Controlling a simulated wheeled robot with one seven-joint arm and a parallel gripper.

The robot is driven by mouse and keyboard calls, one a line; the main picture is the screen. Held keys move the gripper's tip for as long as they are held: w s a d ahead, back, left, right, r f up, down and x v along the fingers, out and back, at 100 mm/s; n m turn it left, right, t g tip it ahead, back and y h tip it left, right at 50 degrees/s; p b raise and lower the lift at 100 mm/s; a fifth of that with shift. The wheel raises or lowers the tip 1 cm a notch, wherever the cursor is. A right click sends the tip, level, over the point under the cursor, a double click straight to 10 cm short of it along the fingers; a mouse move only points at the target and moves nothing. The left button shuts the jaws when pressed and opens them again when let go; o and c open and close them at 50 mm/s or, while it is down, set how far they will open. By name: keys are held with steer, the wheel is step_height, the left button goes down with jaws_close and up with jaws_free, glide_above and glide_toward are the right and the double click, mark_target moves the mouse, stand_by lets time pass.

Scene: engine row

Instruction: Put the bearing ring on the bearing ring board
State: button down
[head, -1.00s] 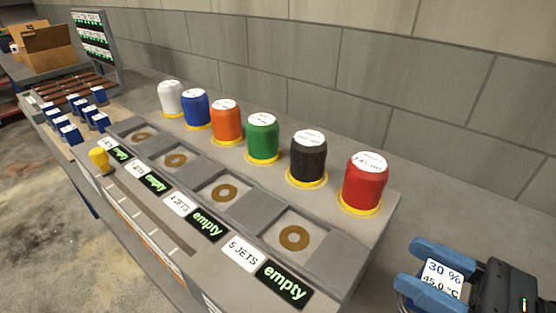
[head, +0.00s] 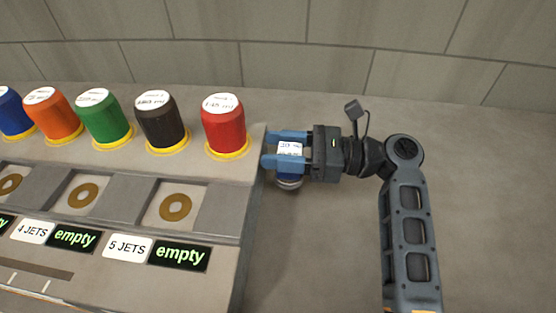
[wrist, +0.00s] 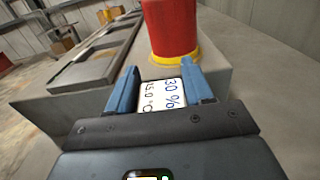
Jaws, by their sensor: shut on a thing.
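The can's label (wrist: 165,95) shows between the blue fingers in the wrist view. The gripper is just right of the bench's right end, close to the red container. I cannot make out a separate loose bearing ring or a board named for it. Flat brass-coloured rings (head: 175,207) lie in square recesses along the bench (head: 222,255).
A red container (head: 224,128) on a yellow base stands at the bench's right end. Black (head: 162,122), green (head: 104,118) and other coloured containers stand left of it. Signs (head: 180,254) read "empty". Bare floor lies right of the bench.

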steer(key=shift+w+a+f, duration=0.15)
steer(key=shift+w+f, duration=0.15)
steer(key=shift+w, duration=0.3)
steer(key=shift+f, duration=2.05)
steer(key=shift+f, duration=0.1)
steer(key=shift+c, duration=2.3)
jaws_free()
